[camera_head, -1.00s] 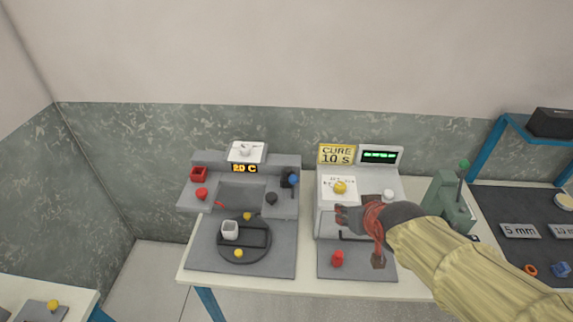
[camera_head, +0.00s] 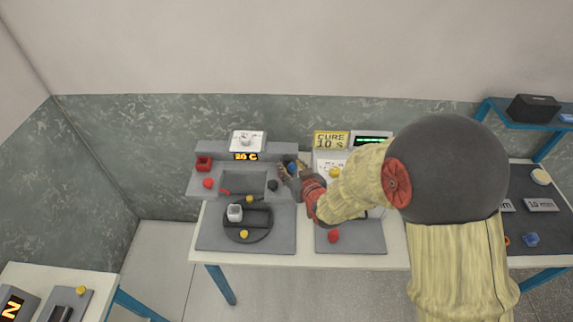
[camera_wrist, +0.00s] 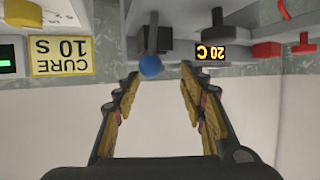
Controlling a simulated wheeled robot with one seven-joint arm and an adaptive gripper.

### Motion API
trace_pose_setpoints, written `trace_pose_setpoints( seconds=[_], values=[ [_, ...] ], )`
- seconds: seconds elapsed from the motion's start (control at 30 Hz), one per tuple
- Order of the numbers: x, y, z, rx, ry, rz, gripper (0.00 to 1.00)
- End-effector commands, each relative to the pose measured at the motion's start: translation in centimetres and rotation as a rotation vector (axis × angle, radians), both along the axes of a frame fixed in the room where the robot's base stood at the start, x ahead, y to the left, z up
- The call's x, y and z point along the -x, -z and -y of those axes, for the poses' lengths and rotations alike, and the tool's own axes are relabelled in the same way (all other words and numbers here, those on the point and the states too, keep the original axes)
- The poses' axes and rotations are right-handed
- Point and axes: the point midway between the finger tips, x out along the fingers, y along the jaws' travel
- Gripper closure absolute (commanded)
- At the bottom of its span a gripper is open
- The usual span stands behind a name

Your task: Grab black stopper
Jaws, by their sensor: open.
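A small round black stopper (camera_head: 272,185) sits on the right side of the grey 20 C station, beside its basin. My gripper (camera_head: 287,170) is at the right end of this station, just up and right of the stopper in the head view. In the wrist view my gripper (camera_wrist: 159,78) has its two fingers spread with nothing between them.
The 20 C station (camera_head: 208,236) holds a red box (camera_head: 203,163), a red stopper (camera_head: 208,183) and a white cup (camera_head: 234,213) on a dark round plate. The cure station, with its yellow sign (camera_head: 331,140), stands right, partly hidden by my arm. Wall rises behind.

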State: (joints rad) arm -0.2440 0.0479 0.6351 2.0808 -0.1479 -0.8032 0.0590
Motion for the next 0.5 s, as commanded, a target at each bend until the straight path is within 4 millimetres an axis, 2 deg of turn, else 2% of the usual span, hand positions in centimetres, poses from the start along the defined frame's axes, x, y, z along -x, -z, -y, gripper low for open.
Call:
trace_pose_setpoints(
  seconds=[0.3, 0.5],
  values=[
    [-3.7, 1.0, -0.6, 0.0, 0.0, 0.0, 0.58],
    [-4.7, 1.5, -1.0, 0.0, 0.0, 0.0, 0.58]
  ],
)
